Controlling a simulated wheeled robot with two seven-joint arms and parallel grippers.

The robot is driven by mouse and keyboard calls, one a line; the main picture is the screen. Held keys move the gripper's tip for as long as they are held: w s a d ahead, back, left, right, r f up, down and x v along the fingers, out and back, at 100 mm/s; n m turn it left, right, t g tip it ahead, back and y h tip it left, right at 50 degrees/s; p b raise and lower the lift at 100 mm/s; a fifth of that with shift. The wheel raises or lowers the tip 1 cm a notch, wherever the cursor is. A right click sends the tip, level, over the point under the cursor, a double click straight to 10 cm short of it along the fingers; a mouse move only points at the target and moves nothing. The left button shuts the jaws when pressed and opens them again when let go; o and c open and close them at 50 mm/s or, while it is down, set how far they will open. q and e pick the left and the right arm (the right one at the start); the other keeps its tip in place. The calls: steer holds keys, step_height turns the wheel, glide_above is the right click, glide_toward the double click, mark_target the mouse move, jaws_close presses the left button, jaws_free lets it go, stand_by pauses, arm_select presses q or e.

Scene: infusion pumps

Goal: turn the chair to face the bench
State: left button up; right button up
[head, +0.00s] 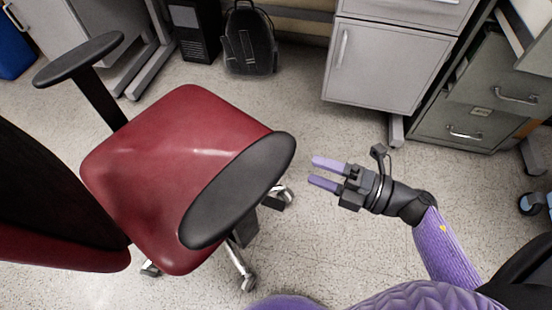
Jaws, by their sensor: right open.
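The chair has a red seat (175,165), a dark backrest (45,215) at the left edge and two black armrests. Its seat front points toward the upper right of the view, with the backrest at the lower left. The near armrest (238,190) covers part of the seat. My right gripper (318,172) is open and empty, with its purple fingers pointing left, just right of the near armrest and apart from it. The bench (400,18) shows only as a grey cabinet and drawer front at the top; whether this is the bench, I cannot tell. My left gripper is out of view.
A black backpack (249,42) and a black computer case (193,28) stand on the floor at the back. Grey drawers (470,115) stand at the right. A blue bin (14,48) is at the far left. Speckled floor between the chair and cabinets is clear.

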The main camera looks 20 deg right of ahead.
mark_target(277, 156)
steer(key=b+x, duration=0.1)
steer(key=x, duration=0.6)
steer(key=shift+w+a+b, duration=0.2)
steer(key=shift+b, duration=0.1)
steer(key=shift+w+a, duration=0.4)
jaws_close()
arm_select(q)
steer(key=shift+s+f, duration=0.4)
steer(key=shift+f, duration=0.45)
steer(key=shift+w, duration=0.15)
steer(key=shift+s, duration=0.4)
